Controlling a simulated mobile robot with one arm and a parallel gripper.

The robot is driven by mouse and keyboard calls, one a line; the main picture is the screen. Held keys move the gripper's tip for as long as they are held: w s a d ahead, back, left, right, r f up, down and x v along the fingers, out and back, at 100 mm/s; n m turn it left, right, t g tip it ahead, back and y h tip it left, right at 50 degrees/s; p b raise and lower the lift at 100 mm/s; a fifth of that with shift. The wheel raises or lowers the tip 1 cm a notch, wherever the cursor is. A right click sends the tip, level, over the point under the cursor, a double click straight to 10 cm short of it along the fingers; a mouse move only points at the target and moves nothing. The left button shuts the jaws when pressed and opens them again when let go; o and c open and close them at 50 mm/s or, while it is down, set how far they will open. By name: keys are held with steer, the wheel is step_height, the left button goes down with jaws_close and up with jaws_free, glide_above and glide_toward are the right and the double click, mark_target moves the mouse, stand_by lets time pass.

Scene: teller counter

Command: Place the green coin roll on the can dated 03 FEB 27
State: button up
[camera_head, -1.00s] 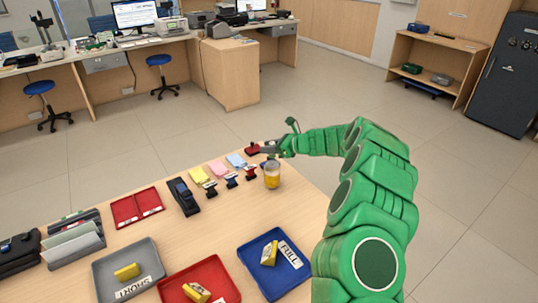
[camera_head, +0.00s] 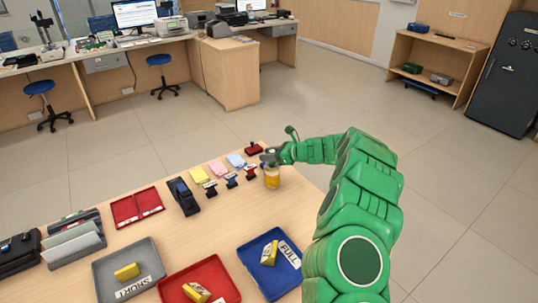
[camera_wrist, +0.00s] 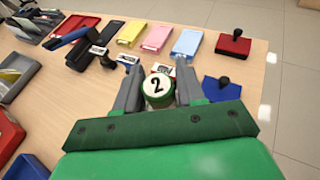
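The green coin roll (camera_wrist: 156,91) is between my gripper's fingers in the wrist view, its round white end marked "2" facing the camera. My gripper (camera_wrist: 158,84) has a finger against each side of the roll and looks shut on it. The can's date is not readable. The can is hidden in the wrist view, and I cannot tell whether the roll touches it.
Several stamps stand beside the can, including a red-based one (camera_head: 254,149). Yellow, pink and blue pads (camera_head: 236,160) lie left of it. Grey (camera_head: 104,270), red (camera_head: 231,285) and blue (camera_head: 246,256) trays with yellow pieces are nearer. The table's right edge is close to the can.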

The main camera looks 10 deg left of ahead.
steer(key=o, duration=0.3)
steer(key=shift+d+r, duration=0.1)
steer(key=shift+r, duration=0.1)
steer(key=v, duration=1.1)
steer(key=shift+d, duration=0.35)
steer(key=shift+s+r, duration=0.1)
